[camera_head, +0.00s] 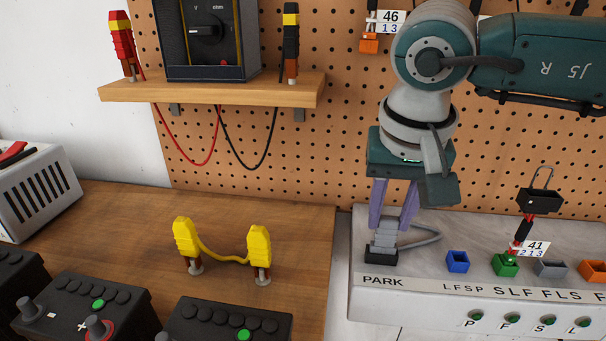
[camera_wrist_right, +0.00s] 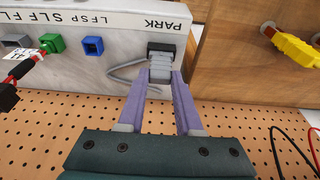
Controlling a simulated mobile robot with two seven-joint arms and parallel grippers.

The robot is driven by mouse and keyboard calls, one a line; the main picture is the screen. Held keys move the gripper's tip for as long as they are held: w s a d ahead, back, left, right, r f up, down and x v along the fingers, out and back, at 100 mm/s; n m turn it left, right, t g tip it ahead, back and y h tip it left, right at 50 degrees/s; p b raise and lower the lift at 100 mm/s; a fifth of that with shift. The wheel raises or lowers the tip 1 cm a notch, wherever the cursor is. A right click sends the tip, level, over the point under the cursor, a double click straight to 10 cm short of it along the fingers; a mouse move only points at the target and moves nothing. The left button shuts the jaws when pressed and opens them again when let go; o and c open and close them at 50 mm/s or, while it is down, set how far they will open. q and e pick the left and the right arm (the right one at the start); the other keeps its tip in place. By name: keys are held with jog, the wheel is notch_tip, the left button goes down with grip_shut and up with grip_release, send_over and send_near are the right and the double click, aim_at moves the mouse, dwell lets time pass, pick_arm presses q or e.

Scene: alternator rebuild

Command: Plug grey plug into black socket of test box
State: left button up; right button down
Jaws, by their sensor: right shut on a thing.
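The grey plug (camera_head: 386,236) is held upright between the purple fingers of my right gripper (camera_head: 390,224). Its lower end meets the black socket (camera_head: 381,257) marked PARK on the pale test box (camera_head: 430,216). I cannot tell how deep it sits. A grey cable bends off to the right of the plug. In the right wrist view, the gripper (camera_wrist_right: 160,84) is shut on the grey plug (camera_wrist_right: 161,68), in line with the black socket (camera_wrist_right: 163,47). My left gripper is not in view.
Blue (camera_head: 457,262), green (camera_head: 505,265), grey (camera_head: 551,270) and orange (camera_head: 593,271) sockets line the box to the right. A black-and-red probe stands at the green one. Yellow clips (camera_head: 259,252) and black batteries (camera_head: 80,305) are at the left. A pegboard (camera_head: 330,150) stands behind.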

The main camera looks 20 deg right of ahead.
dwell(0.3)
jog(key=c, duration=0.5)
grip_release()
jog(key=v, duration=0.9)
jog(key=shift+r, duration=0.4)
jog(key=shift+s, duration=0.1)
